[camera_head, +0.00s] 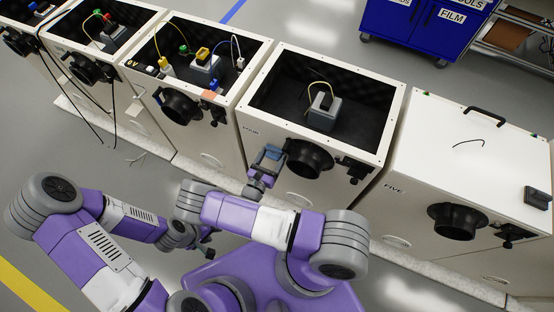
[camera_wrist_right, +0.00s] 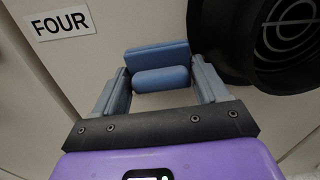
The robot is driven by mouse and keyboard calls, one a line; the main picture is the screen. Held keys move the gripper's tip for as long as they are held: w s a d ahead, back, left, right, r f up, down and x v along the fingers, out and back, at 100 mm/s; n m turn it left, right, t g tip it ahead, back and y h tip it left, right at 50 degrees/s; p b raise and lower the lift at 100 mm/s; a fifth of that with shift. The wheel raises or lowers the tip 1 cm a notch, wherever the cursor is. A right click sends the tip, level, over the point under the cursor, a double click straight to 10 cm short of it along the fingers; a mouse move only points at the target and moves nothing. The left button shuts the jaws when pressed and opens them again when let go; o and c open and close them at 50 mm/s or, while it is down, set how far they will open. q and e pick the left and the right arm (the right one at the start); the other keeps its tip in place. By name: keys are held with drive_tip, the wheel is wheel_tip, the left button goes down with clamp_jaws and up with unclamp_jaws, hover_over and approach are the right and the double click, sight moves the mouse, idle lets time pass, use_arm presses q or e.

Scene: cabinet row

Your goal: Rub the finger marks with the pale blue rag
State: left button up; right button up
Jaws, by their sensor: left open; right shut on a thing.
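The pale blue rag (camera_wrist_right: 160,78) is a folded blue pad between the fingers of my right gripper (camera_wrist_right: 162,92). The right gripper (camera_head: 261,174) is shut on it, and the rag (camera_head: 271,153) also shows in the head view. It is at the front face of cabinet four (camera_head: 256,146), left of the round black port (camera_head: 309,160). I cannot tell whether it touches the panel. I can make out no finger marks; the rag and gripper hide part of the panel. My left gripper (camera_head: 207,254) is open, low and away from the cabinets, and shows only small.
The black port (camera_wrist_right: 275,40) is close to the right finger in the wrist view. The "FOUR" label (camera_wrist_right: 60,23) is at left. Cabinet five (camera_head: 465,140) has a closed lid; several other cabinets stand open to the left. A blue cart (camera_head: 415,30) is behind.

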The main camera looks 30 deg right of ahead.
sight(254, 139)
drive_tip(key=shift+w+a, duration=0.4)
drive_tip(key=shift+w, duration=0.1)
drive_tip(key=shift+w+a+b, duration=0.6)
drive_tip(key=shift+w+b, duration=0.05)
drive_tip(key=shift+w, duration=0.25)
drive_tip(key=shift+w+a+b, duration=0.6)
drive_tip(key=shift+w, duration=0.25)
drive_tip(key=shift+w+a+f+b, duration=0.1)
drive_tip(key=shift+w+a+b, duration=0.35)
drive_tip(key=shift+w, duration=0.15)
drive_tip(key=shift+w+a+b, duration=0.35)
drive_tip(key=shift+w+b, duration=0.1)
drive_tip(key=shift+w, duration=0.15)
drive_tip(key=shift+w+a, duration=0.25)
drive_tip(key=shift+w, duration=0.1)
drive_tip(key=shift+v, duration=3)
drive_tip(key=shift+s+a, duration=0.1)
drive_tip(key=shift+a, duration=0.05)
